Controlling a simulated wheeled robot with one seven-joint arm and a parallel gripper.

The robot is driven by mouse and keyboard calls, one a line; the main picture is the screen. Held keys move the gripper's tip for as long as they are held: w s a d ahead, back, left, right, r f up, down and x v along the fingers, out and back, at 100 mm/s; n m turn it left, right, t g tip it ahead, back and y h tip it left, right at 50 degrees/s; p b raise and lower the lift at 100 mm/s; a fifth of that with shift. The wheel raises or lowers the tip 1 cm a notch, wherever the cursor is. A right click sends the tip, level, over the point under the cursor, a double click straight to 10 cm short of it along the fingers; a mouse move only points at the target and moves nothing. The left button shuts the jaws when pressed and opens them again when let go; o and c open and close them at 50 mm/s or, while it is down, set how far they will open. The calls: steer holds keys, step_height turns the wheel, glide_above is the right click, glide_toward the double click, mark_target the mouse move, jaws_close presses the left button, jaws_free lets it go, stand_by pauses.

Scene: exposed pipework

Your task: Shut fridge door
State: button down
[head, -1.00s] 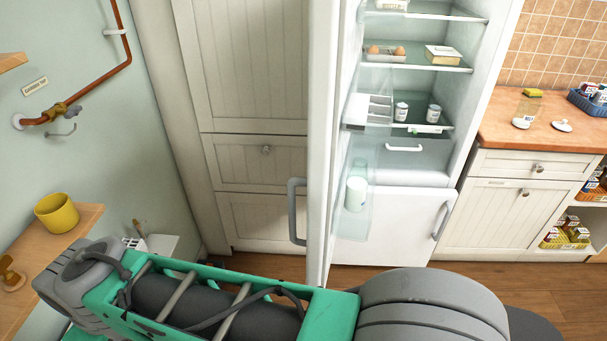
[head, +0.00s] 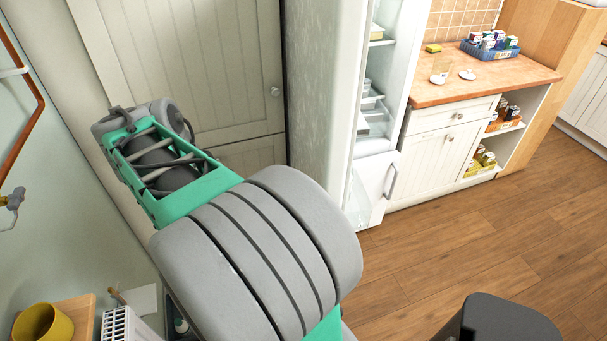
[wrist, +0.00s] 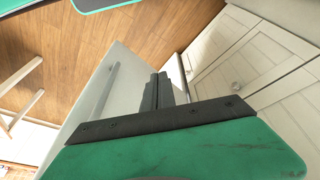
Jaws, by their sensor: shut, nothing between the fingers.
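The fridge door (head: 322,90) stands open in the head view, its pale outer face turned toward me. A strip of the lit fridge interior (head: 376,100) shows to its right. In the wrist view the door is the pale panel (wrist: 125,75) with a long grey bar handle (wrist: 97,92). My gripper (wrist: 157,78) is shut and empty. Its fingertips are beside the door's outer face, between the door and the panelled cupboards; I cannot tell if they touch it. In the head view my arm hides the gripper and the door's lower part.
Tall panelled cupboards (head: 215,60) stand left of the door. A lower fridge compartment (head: 376,185) is closed. A wooden counter (head: 480,78) with a blue basket (head: 490,46) is to the right. The wooden floor (head: 500,215) is clear there. A yellow mug (head: 42,322) is at lower left.

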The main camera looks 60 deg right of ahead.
steer(key=s+d+r+m+g+y+p, duration=0.1)
steer(key=s+d+r+m+g+p, duration=0.3)
steer(key=s+d+m, duration=0.65)
steer(key=s+d+f+m+t+b, duration=0.1)
steer(key=s+d+f, duration=0.2)
steer(key=f, duration=0.5)
steer(key=shift+s+f+b, duration=0.25)
steer(key=shift+s+b, duration=0.15)
steer(key=shift+s, duration=0.05)
steer(key=shift+d, duration=0.1)
